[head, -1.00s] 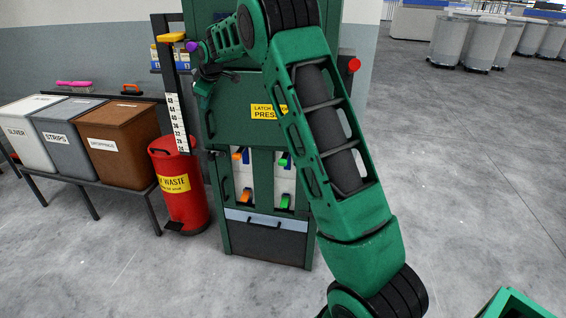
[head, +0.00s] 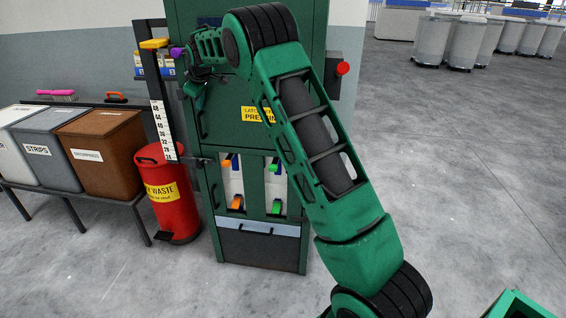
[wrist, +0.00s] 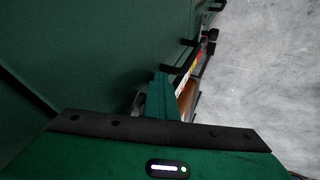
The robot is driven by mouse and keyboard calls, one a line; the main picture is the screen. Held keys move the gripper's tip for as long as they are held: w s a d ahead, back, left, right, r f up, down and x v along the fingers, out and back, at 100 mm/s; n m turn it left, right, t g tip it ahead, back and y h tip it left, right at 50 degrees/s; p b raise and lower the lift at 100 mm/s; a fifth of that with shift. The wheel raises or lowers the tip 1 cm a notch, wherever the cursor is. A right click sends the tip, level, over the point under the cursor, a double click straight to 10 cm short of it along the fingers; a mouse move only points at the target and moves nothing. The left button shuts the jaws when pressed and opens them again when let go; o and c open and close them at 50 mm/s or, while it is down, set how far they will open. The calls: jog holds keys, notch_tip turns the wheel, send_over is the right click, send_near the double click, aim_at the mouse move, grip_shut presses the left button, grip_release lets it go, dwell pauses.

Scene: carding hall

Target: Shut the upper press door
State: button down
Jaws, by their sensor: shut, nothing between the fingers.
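The upper press door (head: 232,120) is a dark green panel on the tall green press, with a yellow label and a dark handle near its left edge. It looks nearly flush with the press front; I cannot tell whether a small gap is left. My arm covers its right part. My gripper (head: 190,88) is at the door's upper left edge, shut and empty. In the wrist view the closed fingers (wrist: 160,97) show beside a large green panel filling the left; contact cannot be told.
Below the door are bays with orange and green handles and a drawer (head: 258,245). A red knob (head: 343,68) juts right. Open floor lies right.

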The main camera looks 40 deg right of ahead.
jog(key=s+a+r, duration=0.3)
jog(key=s+r, duration=0.5)
jog(key=s, duration=0.1)
jog(key=s+d+f+m+g, duration=0.25)
jog(key=s+d, duration=0.45)
jog(key=s, duration=0.6)
jog(key=s+d+f+m+g, duration=0.1)
jog(key=s+d+m, duration=0.4)
jog(key=s, duration=0.9)
jog(key=s+f+m+g, duration=0.2)
jog(key=s+f, duration=0.3)
jog(key=s, duration=1.1)
jog(key=s+f+m+g+y, duration=0.1)
jog(key=s+f+m, duration=0.3)
jog(key=s, duration=1.3)
jog(key=shift+a+f+g, duration=0.2)
jog(key=shift+f+g, duration=0.25)
jog(key=shift+f, duration=0.15)
jog(key=shift+m, duration=0.25)
